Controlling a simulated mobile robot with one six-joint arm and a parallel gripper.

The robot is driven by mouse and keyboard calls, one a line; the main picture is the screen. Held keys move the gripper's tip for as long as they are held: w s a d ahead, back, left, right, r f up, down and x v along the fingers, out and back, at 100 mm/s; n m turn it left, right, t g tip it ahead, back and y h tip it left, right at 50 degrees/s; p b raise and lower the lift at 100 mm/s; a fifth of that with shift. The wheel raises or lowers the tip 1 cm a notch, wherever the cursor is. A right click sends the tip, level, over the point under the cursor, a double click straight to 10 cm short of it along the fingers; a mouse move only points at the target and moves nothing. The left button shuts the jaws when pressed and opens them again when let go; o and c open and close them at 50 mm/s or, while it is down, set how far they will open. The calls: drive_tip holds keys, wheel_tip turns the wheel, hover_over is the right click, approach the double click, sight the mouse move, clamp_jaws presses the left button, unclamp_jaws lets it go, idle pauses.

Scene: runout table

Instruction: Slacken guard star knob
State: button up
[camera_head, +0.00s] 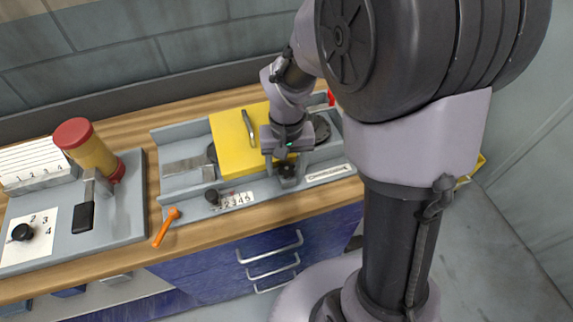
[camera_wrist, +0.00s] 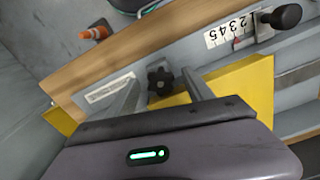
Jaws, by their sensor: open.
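The black star knob (camera_wrist: 160,81) sits on the front face of the grey runout table, beside the yellow guard (camera_wrist: 248,85). In the wrist view the knob lies between the tips of my two open fingers, with a gap on each side. My gripper (camera_wrist: 163,84) is open and holds nothing. In the head view my gripper (camera_head: 287,172) is at the front rail of the grey table, to the right of the yellow guard (camera_head: 228,152). The knob shows there only as a dark patch, partly hidden by the fingers. I cannot tell whether the fingers reach down around it.
A black knob (camera_head: 212,196) with a number scale (camera_head: 233,200) sits on the same rail. A grey panel (camera_head: 130,229) at the left carries a red-topped yellow cylinder (camera_head: 92,153), a black-handled lever (camera_head: 86,213) and a numbered dial (camera_head: 22,232).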

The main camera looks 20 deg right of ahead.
drive_tip(key=shift+c, duration=0.2)
clamp_jaws()
drive_tip(key=shift+n, duration=0.3)
drive_tip(key=shift+d+r+n+p, duration=0.1)
drive_tip(key=shift+n+p, duration=0.75)
drive_tip(key=shift+n, duration=0.35)
drive_tip(key=shift+n+p, duration=0.6)
drive_tip(key=shift+n, duration=0.9)
